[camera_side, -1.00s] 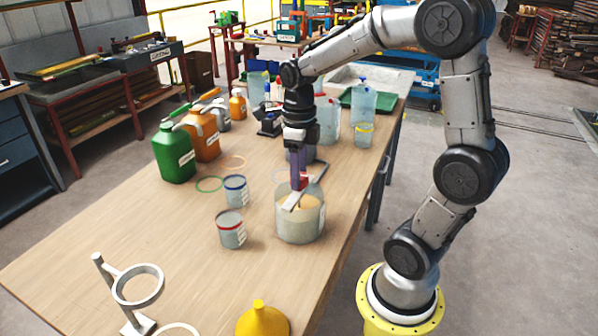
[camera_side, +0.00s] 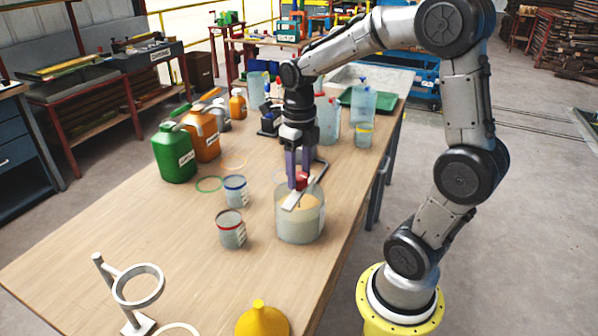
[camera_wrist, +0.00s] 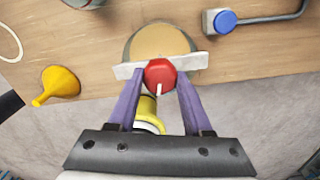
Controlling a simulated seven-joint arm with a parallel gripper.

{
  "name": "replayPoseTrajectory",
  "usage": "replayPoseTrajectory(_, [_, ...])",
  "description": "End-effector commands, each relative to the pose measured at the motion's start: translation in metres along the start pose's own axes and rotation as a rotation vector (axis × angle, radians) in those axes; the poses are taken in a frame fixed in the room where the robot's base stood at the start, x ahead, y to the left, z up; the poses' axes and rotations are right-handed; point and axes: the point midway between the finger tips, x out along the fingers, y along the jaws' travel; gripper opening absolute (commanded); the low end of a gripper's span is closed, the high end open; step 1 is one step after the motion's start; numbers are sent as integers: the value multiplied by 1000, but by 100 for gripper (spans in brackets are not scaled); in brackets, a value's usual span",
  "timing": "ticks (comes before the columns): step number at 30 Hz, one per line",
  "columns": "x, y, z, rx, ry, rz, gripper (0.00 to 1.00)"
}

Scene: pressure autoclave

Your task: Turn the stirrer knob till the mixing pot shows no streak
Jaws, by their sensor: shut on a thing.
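The mixing pot (camera_side: 300,222) is a clear round vessel with a beige content, standing near the table's right edge. A flat pale bar (camera_side: 293,201) lies across its top and carries the red stirrer knob (camera_side: 301,180). In the wrist view the red knob (camera_wrist: 160,75) has a white pointer mark directed down. My gripper (camera_side: 298,178) points down over the pot, with its purple fingers on either side of the knob and shut on it. The beige surface (camera_wrist: 160,42) looks even in the visible part; the bar and knob hide the rest.
Two small cups with blue (camera_side: 235,190) and red (camera_side: 230,228) rims stand left of the pot. A yellow funnel (camera_side: 261,318) and a ring stand (camera_side: 137,287) are at the front. Green (camera_side: 174,152) and orange (camera_side: 202,133) jugs stand at the left.

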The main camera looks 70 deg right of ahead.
Motion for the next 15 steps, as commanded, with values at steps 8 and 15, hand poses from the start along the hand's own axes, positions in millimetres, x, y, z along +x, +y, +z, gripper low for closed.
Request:
replayPoseTrajectory(8, [-2,0,1,-1,-4,-1,73])
replayPoseTrajectory(15, [-1,0,0,-1,-2,0,80])
